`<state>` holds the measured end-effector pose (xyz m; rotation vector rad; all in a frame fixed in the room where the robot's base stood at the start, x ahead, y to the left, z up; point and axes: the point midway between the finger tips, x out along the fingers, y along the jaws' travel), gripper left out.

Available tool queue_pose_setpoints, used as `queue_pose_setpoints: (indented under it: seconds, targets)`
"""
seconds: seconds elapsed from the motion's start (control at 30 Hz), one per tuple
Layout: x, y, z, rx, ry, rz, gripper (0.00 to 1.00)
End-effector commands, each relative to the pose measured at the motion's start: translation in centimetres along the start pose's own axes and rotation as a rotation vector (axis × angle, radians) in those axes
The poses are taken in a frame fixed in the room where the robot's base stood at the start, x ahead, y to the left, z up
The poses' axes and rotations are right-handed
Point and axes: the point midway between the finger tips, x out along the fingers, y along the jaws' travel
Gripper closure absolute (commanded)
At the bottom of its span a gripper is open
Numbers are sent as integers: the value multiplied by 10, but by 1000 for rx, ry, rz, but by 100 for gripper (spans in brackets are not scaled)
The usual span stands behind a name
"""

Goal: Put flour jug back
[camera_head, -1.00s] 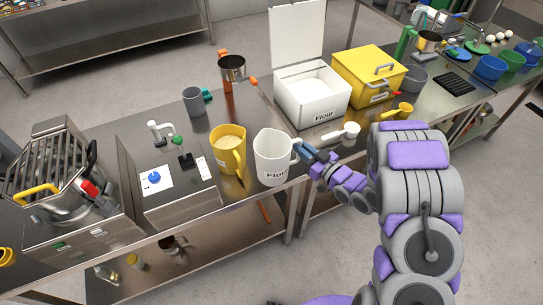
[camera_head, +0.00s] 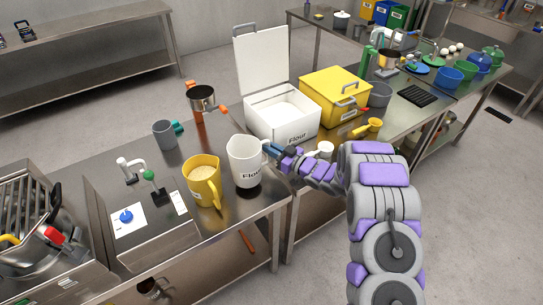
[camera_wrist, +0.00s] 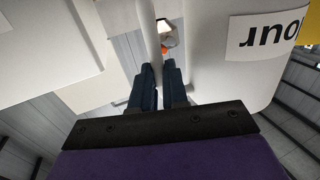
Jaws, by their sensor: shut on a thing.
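The white flour jug (camera_head: 245,163), with a dark "Flour" label, is upright at the table's front edge. My gripper (camera_head: 272,151) is shut on its handle from the right. In the wrist view the jug (camera_wrist: 225,60) fills the upper right, its label upside down, and my fingers (camera_wrist: 159,85) close around the narrow handle. I cannot tell whether the jug's base touches the table.
A yellow jug (camera_head: 204,182) stands close on the left. A white scoop (camera_head: 322,150) lies right of my gripper. Bare tabletop shows behind the jugs.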

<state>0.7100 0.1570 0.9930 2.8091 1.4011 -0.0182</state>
Motion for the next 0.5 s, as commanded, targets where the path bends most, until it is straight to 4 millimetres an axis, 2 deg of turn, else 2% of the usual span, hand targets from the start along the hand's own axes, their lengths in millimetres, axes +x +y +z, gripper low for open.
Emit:
queue_pose_setpoints:
  seconds: [0.23, 0.5]
  targets:
    - [6, 6, 6, 2, -2, 0, 100]
    - [6, 7, 37, 2, -1, 2, 100]
